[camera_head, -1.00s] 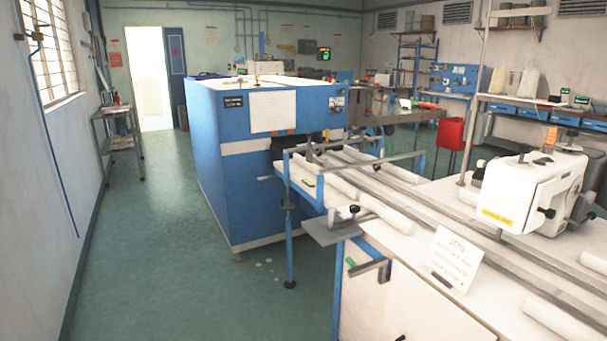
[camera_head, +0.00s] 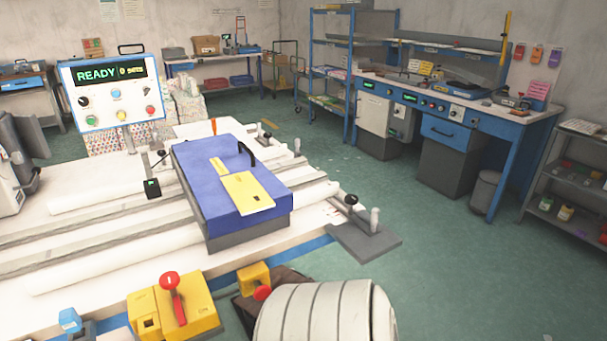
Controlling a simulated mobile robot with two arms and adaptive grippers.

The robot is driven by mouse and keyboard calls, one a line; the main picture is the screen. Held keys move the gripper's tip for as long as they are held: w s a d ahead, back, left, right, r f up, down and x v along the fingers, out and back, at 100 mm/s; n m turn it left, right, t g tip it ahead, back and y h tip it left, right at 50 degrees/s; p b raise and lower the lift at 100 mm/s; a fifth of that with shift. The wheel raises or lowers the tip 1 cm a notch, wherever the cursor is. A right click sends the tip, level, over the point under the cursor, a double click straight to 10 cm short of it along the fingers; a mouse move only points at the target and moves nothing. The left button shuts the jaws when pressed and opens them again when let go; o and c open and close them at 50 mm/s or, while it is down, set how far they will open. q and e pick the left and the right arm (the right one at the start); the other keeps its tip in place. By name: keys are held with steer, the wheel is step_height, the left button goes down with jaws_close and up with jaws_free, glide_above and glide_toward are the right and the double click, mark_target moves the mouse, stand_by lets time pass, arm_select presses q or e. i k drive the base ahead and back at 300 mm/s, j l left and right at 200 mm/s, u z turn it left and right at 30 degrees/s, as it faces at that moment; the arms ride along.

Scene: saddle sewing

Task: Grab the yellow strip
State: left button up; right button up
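A flat yellow piece (camera_head: 247,194) lies on top of a blue block (camera_head: 205,190) with a dark grey base, on the white machine bed. A smaller narrow yellow strip (camera_head: 219,167) lies just behind it on the same blue top. I cannot tell which of the two the task means. A black handle stands behind the yellow pieces.
A control panel reading "READY" (camera_head: 110,90) stands at the left. A blue workbench (camera_head: 450,115) stands behind.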

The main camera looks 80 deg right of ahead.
mark_target(248, 195)
steer(key=l+z, duration=0.1)
steer(key=z, duration=1.9)
